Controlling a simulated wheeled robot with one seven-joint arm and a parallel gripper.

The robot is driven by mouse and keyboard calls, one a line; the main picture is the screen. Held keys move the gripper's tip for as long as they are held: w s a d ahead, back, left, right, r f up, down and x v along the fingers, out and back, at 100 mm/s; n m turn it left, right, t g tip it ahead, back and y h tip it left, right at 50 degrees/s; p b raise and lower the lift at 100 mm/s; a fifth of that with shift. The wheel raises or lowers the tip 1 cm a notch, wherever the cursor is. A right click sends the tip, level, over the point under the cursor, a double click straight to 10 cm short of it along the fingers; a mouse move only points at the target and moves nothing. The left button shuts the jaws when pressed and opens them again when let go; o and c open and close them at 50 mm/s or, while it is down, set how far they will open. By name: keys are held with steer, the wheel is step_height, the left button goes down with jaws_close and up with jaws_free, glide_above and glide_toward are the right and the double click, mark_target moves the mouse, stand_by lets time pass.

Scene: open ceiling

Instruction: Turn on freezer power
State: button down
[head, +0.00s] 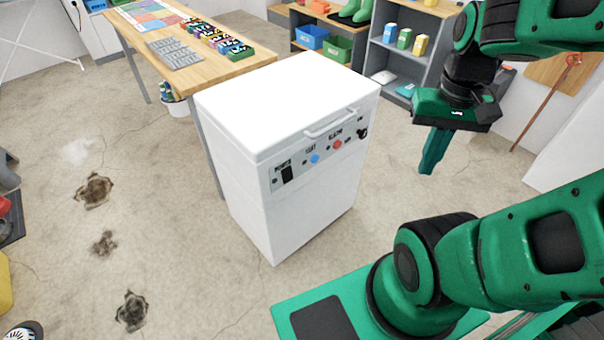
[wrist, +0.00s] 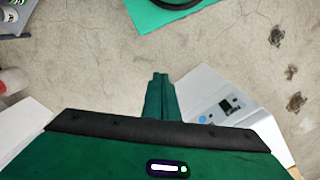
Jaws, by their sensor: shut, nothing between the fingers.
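The white chest freezer (head: 290,100) stands upright on the floor in the middle of the head view, lid closed. Its front panel (head: 318,148) carries a black power switch (head: 287,174) at the left, a blue button (head: 314,158), a red button (head: 337,144) and a dark knob (head: 362,133). I cannot tell the switch's position. My gripper (head: 428,168) is shut and empty, pointing down to the right of the freezer and apart from it. In the wrist view my gripper (wrist: 161,80) shows with the freezer (wrist: 205,88) behind it at right; its panel is partly visible.
A wooden table (head: 195,65) with trays and small coloured items stands behind the freezer at left. Shelves (head: 400,60) with bins and bottles are at the back. Open concrete floor (head: 150,190) lies left of the freezer, with dark stains.

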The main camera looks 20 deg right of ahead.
mark_target(287, 174)
steer(key=w+a+f+n+t, duration=0.1)
steer(key=w+a+f+n, duration=0.1)
steer(key=w+f+n, duration=0.35)
steer(key=w+a+f+n, duration=0.1)
steer(key=w+f+n, duration=0.1)
steer(key=w+n, duration=0.6)
steer(key=w+a+f+n+t+y, duration=0.1)
steer(key=w+a+f+n+t, duration=0.1)
steer(key=w+a+f+n, duration=0.9)
steer(key=a+f+n, duration=0.1)
steer(key=n, duration=0.2)
steer(key=shift+t, duration=0.3)
steer(key=shift+f+n, duration=0.1)
steer(key=shift+n, duration=0.15)
steer(key=w+a+f, duration=0.2)
steer(key=w+f, duration=0.4)
steer(key=f, duration=0.4)
steer(key=shift+w, duration=0.25)
